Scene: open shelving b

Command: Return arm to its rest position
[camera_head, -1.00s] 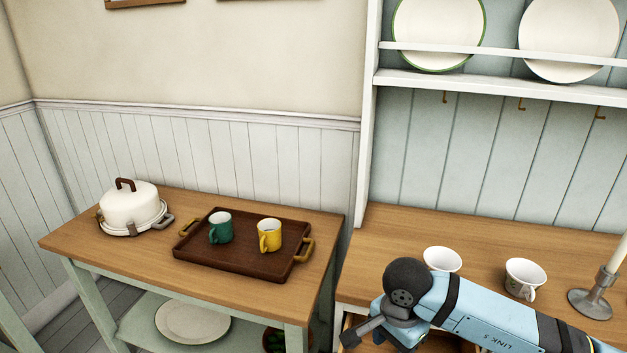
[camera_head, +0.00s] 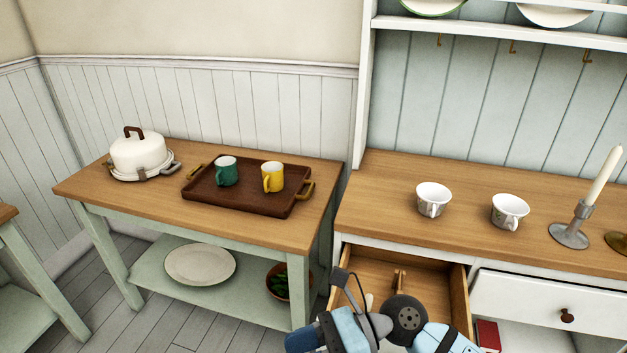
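My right arm (camera_head: 349,327) comes in at the bottom of the head view, bent at a dark round joint (camera_head: 405,316), in front of an open drawer. A dark bracket with a thin cable rises from its wrist end. The fingers of my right gripper do not show; the arm runs out of the bottom edge. My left arm and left gripper are not in view.
The open wooden drawer (camera_head: 459,300) juts from the sideboard (camera_head: 380,190), which bears two white cups (camera_head: 433,199) (camera_head: 510,211) and a candlestick (camera_head: 572,232). Left, a table (camera_head: 120,200) holds a tray (camera_head: 240,206) with green (camera_head: 227,172) and yellow mugs (camera_head: 272,178), and a cake dome (camera_head: 137,152).

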